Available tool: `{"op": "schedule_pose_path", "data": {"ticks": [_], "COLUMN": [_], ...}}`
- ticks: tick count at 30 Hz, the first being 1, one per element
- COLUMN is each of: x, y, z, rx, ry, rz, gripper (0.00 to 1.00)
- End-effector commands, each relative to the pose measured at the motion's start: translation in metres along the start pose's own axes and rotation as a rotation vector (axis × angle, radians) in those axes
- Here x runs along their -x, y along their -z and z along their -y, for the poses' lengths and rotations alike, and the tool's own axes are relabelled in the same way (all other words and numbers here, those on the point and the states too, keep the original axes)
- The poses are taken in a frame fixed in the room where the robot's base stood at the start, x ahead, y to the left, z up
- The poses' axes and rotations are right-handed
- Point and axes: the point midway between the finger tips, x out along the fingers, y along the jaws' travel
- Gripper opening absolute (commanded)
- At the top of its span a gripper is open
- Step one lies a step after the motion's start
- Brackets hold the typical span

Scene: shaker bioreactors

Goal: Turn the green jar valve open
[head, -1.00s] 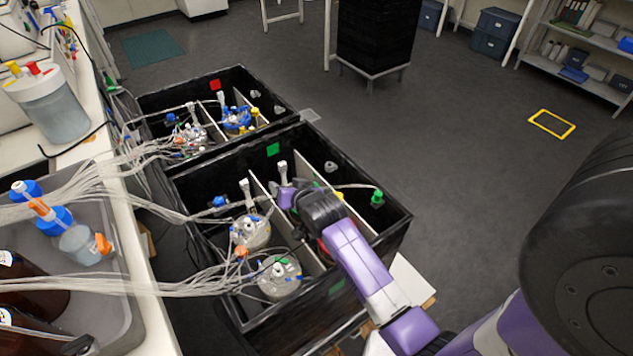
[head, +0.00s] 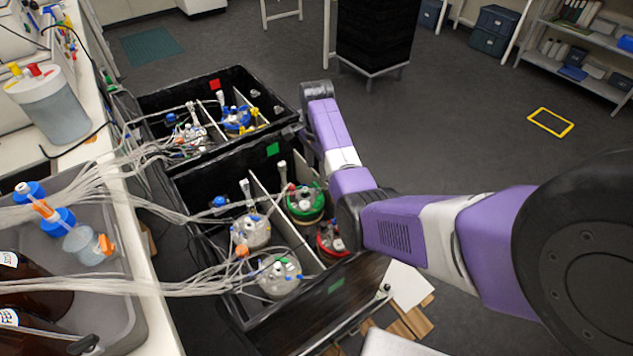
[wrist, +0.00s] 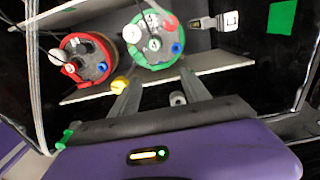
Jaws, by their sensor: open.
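The green-rimmed jar (head: 305,204) stands in the right compartment of the near black box, and its lid with blue and white ports also shows in the wrist view (wrist: 152,57). My gripper (wrist: 158,76) is open and empty, its two grey fingers apart and pointing toward the green jar. A small pale grey fitting (wrist: 178,98) shows between the fingers. A yellow fitting (wrist: 120,84) is beside the left finger, and a green fitting (wrist: 65,138) is at lower left. I cannot tell which fitting is the green jar's valve. In the head view my arm hides the gripper.
A red-rimmed jar (head: 330,244) stands beside the green one, with clear jars (head: 252,232) across the divider. The second black box (head: 160,101) stands behind. Loose tubes (head: 95,185) run from the bench at left. Open floor (head: 470,130) lies to the right.

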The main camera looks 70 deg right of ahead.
Motion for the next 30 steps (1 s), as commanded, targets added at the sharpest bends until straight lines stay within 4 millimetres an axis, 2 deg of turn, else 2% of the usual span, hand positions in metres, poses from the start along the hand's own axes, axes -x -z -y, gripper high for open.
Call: {"op": "schedule_pose_path", "data": {"ticks": [6, 12, 16, 24, 25, 30], "x": [-0.035, -0.060, -0.068, -0.070, -0.070, -0.069], "y": [0.000, 0.000, 0.000, 0.000, 0.000, 0.000], "z": [-0.001, 0.000, 0.000, 0.000, 0.000, 0.000], "rx": [0.002, 0.004, 0.004, 0.004, 0.004, 0.004], "ry": [-0.002, 0.001, 0.003, 0.004, 0.004, 0.004], "rz": [0.001, -0.001, -0.001, -0.001, -0.001, -0.001], "gripper": [0.55, 0.55, 0.55, 0.55, 0.53, 0.19]}}
